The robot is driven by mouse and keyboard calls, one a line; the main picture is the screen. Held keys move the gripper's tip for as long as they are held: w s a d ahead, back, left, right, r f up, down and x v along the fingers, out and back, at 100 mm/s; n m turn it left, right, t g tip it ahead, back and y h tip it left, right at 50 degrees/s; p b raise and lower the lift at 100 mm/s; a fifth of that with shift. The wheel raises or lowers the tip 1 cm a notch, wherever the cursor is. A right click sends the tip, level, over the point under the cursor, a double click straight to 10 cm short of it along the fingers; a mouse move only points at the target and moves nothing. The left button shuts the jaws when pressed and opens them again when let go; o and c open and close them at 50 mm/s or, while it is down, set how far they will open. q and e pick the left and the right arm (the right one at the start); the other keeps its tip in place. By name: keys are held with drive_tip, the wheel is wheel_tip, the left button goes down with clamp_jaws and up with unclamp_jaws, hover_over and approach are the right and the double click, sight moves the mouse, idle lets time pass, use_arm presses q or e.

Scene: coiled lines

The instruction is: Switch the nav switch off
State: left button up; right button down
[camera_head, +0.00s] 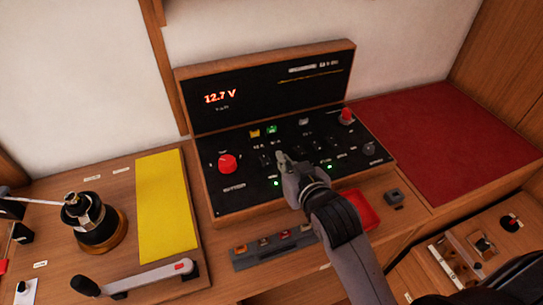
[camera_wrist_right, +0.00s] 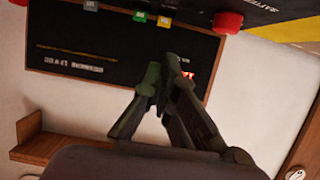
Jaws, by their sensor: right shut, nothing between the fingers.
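The switch panel (camera_head: 240,198) is a black console in a wooden frame, with small dark switches in its middle and a few lit green lamps. The labels are too small to read, so I cannot tell which one is the nav switch. My right gripper (camera_head: 283,157) is shut and empty, with its fingertips over the middle of the panel, hiding some switches. I cannot tell whether it touches one. In the wrist view the right gripper (camera_wrist_right: 162,70) shows in front of the black upright board (camera_wrist_right: 115,50). My left gripper is not in view.
The upright display (camera_head: 220,97) reads 12.7 V. A winch (camera_head: 95,222), yellow mat (camera_head: 166,205) and lever (camera_head: 135,280) lie left.

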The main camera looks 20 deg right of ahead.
drive_tip(key=p, duration=0.2)
hover_over(270, 163)
wheel_tip(270, 163, down, 4)
drive_tip(key=shift+s+r, duration=0.1)
drive_tip(key=f, duration=0.2)
drive_tip(key=shift+s+f, duration=0.3)
drive_tip(key=shift+f, duration=0.1)
drive_tip(key=shift+s+f, duration=0.15)
drive_tip(key=shift+f, duration=0.4)
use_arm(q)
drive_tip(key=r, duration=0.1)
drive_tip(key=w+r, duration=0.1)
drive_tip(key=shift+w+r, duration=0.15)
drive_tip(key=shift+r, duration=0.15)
